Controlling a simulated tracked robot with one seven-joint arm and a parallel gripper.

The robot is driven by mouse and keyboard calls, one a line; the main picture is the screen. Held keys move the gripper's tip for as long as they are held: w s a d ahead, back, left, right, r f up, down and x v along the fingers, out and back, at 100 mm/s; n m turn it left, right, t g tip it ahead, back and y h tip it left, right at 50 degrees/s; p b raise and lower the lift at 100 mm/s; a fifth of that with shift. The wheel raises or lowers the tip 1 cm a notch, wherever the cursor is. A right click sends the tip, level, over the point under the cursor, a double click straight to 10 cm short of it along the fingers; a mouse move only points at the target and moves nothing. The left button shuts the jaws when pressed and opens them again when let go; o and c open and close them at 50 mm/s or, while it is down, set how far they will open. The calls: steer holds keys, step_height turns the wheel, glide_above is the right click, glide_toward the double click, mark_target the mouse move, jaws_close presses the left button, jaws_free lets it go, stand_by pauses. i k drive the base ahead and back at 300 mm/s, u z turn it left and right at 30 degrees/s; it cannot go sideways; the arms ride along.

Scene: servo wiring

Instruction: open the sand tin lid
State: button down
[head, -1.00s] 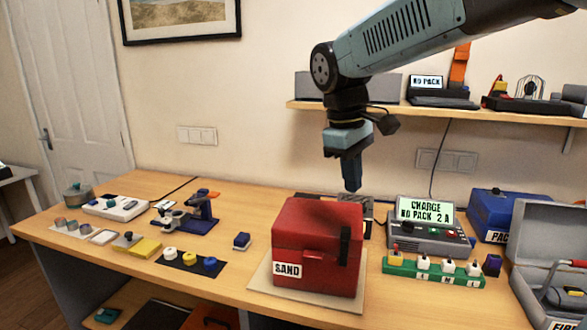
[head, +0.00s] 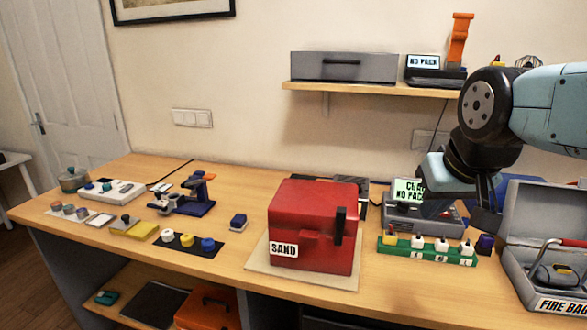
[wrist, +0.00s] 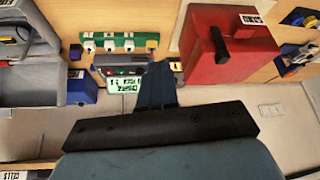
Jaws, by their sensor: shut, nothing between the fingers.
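The red sand tin (head: 305,235), labelled SAND, stands on a pale square board (head: 262,268) near the front of the bench, its lid down. A black upright handle (head: 340,226) is on its front right side. In the wrist view the tin (wrist: 225,50) is at the upper right, with its black handle (wrist: 221,44).
The charger (head: 400,217) stands behind a green strip with several white-topped parts (head: 425,252). An open grey fire bag box (head: 525,270) is at the right. A shelf (head: 375,90) hangs above. Small tools and a blue-black mat (head: 190,245) lie at left.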

mark_target(309, 207)
steer(key=u, duration=1.2)
steer(key=k, duration=1.4)
steer(key=z, duration=1)
steer(key=i, duration=1.05)
